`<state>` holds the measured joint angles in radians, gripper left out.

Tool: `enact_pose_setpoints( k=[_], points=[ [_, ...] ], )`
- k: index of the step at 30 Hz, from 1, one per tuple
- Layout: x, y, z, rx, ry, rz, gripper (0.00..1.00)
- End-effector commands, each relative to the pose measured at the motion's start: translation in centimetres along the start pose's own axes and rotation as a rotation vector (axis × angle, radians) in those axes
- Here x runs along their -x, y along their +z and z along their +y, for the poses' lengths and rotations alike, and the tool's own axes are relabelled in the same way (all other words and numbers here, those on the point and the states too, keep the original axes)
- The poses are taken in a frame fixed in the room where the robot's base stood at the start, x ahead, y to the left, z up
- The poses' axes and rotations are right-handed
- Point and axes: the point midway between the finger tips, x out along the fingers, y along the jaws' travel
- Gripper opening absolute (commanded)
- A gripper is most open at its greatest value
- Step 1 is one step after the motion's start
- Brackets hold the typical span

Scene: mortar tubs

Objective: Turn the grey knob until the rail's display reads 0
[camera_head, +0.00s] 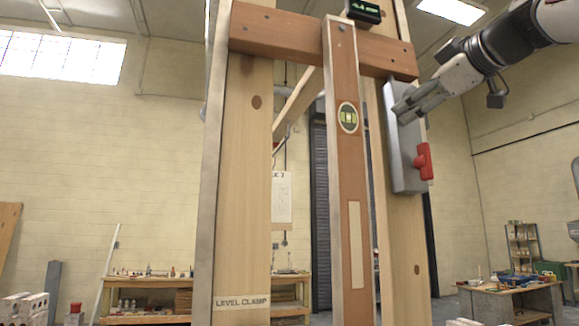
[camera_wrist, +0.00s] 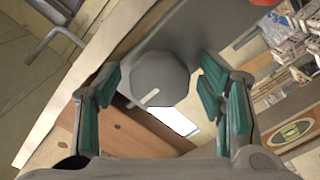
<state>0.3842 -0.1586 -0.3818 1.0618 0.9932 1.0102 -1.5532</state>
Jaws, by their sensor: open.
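The grey knob (camera_wrist: 160,77) sits in the middle of the wrist view, with a pale pointer line toward its lower left. My gripper (camera_head: 402,110) is open, its teal-padded fingers on either side of the knob, with gaps visible. In the head view the fingers hide the knob against the grey housing (camera_head: 402,170). The rail (camera_head: 342,200) is a reddish wooden upright with a green bubble vial (camera_head: 348,117). The display (camera_head: 363,11), at the rail's top, shows small green characters that look like -4.4.
A red handle (camera_head: 424,162) sticks out of the housing below my fingers. A wooden crosspiece (camera_head: 290,38) and a pale post (camera_head: 243,190) frame the rail. A workbench (camera_head: 150,318) and shelves (camera_head: 522,245) stand far behind.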

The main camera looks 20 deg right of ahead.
Motion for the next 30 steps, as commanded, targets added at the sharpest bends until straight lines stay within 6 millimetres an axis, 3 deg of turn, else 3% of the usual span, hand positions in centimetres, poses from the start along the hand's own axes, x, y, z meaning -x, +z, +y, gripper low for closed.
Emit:
enact_pose_setpoints(
  k=[2, 8, 20, 30],
  points=[
    [0.02, -0.01, 0.00, 0.000, 0.000, 0.000, 0.58],
    [0.04, -0.01, 0.00, 0.000, 0.000, 0.000, 0.14],
    [0.08, -0.09, 0.01, -0.050, -0.001, 0.001, 0.14],
    [0.16, -0.17, 0.03, -0.288, -0.002, 0.000, 0.14]
  ],
)
